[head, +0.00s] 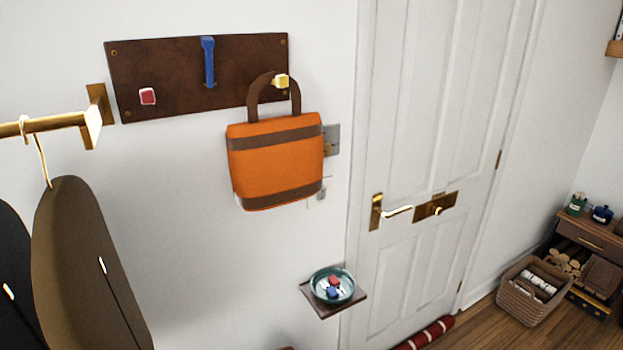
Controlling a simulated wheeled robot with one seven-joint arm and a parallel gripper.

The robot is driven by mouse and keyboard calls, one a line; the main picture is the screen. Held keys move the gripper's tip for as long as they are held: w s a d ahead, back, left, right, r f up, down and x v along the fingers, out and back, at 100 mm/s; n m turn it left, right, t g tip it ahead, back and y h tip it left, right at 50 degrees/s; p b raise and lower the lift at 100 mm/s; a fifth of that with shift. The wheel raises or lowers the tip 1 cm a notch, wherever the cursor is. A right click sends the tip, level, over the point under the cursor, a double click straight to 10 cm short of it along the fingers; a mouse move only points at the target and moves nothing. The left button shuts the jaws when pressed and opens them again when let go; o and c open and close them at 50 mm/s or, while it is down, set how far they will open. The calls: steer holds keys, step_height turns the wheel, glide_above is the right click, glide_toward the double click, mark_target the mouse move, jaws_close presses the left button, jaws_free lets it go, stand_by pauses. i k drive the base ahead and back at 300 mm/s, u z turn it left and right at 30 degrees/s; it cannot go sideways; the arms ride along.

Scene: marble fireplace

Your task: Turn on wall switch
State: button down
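A metal wall switch plate (333,133) is fixed to the white wall just left of the door frame. The hanging orange bag covers its left part. A small brass-coloured piece (328,151) shows at the plate's lower part; whether it is on or off I cannot tell. Below it a white wall plate (322,195) with a grey middle also shows partly, at the bag's lower right edge. The orange bag (275,160) with brown bands hangs by its brown handle from a yellow peg (281,81). My gripper is not in view.
A dark brown peg board (180,75) holds a blue hook (208,62) and a red peg (147,96). A brass rail (50,123) with hanging garments juts out at left. A small shelf (325,308) bears a teal bowl (350,276). The white door (430,110) is shut.

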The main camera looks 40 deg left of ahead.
mark_target(321, 195)
steer(key=u, duration=0.85)
steer(key=i, duration=0.85)
steer(key=u, duration=1.1)
steer(key=i, duration=0.2)
steer(key=u, duration=0.15)
